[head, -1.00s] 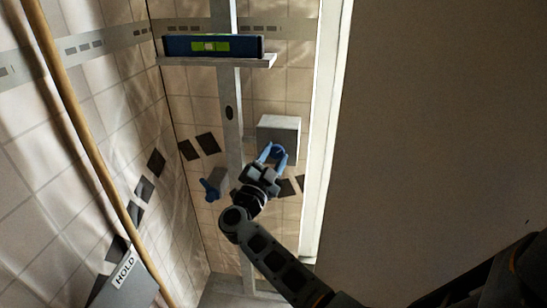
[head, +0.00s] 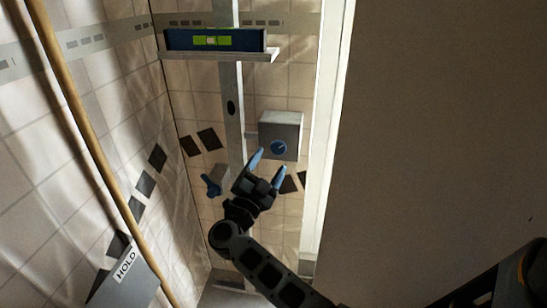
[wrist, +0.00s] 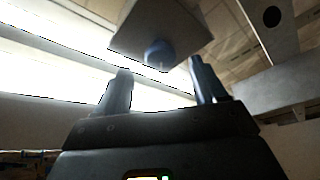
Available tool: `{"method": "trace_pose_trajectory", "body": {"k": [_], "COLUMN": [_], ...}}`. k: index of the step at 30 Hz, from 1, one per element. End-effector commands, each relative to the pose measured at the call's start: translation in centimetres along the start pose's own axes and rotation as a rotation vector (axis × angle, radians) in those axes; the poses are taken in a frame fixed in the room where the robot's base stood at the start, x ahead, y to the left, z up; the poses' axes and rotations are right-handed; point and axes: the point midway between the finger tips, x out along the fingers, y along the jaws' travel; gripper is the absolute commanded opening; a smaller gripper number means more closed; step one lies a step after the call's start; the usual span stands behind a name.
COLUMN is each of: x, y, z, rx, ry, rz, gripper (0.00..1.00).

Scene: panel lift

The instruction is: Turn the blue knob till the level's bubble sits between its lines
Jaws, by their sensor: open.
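The blue knob (head: 279,148) is round, with a pale mark, on the front of a grey box (head: 290,128). The knob (wrist: 159,54) also shows in the wrist view, ahead of and between my fingers. My gripper (head: 271,160) is open and empty, just below and left of the knob, apart from it as far as I can see. The dark blue level (head: 185,40) lies on a grey shelf at the top of the column.
A blue lever (head: 212,185) sits on a small grey box left of the column (head: 232,85). A wooden pole (head: 75,105) and a grey box with a HOLD label (head: 126,265) are at the left. A pale upright frame (head: 325,130) stands to the right.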

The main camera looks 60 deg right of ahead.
Motion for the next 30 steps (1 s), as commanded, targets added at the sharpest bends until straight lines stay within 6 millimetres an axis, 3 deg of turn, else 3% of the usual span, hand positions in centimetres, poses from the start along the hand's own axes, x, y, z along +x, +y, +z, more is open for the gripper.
{"method": "trace_pose_trajectory", "body": {"k": [7, 26, 30], "x": [-2.8, -3.1, -3.9], "y": [0.0, 0.0, 0.3], "z": [0.1, 0.0, -0.3], "rx": [0.0, -0.001, 0.001], "ry": [0.0, 0.001, -0.01], "rz": [0.0, 0.001, -0.024], "gripper": [0.71, 0.71, 0.71]}}
